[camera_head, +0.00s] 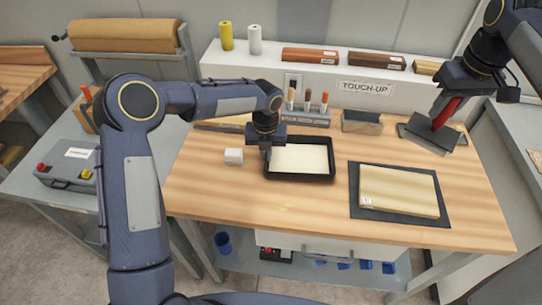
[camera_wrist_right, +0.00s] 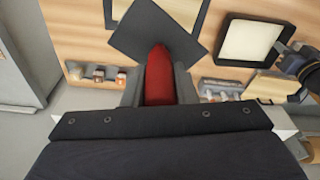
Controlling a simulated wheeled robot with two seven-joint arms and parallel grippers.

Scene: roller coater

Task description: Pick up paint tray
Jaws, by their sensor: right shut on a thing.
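The paint tray (camera_head: 300,177) is a black rectangular tray with a pale cream inside, lying flat on the wooden bench. It also shows in the right wrist view (camera_wrist_right: 250,63), at the upper right. My left gripper (camera_head: 266,154) points down at the tray's upper left corner, at or just over the rim. Whether its fingers touch or pinch the rim is hidden. My right gripper (camera_head: 450,98) is shut on the red handle of a flat grey-bladed tool (camera_head: 428,135), held at the bench's right side. The red handle (camera_wrist_right: 158,75) shows between its fingers in the right wrist view.
A pale board (camera_head: 400,190) on a dark mat lies right of the tray. A small white block (camera_head: 234,156) is just left of it. The bench front is clear.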

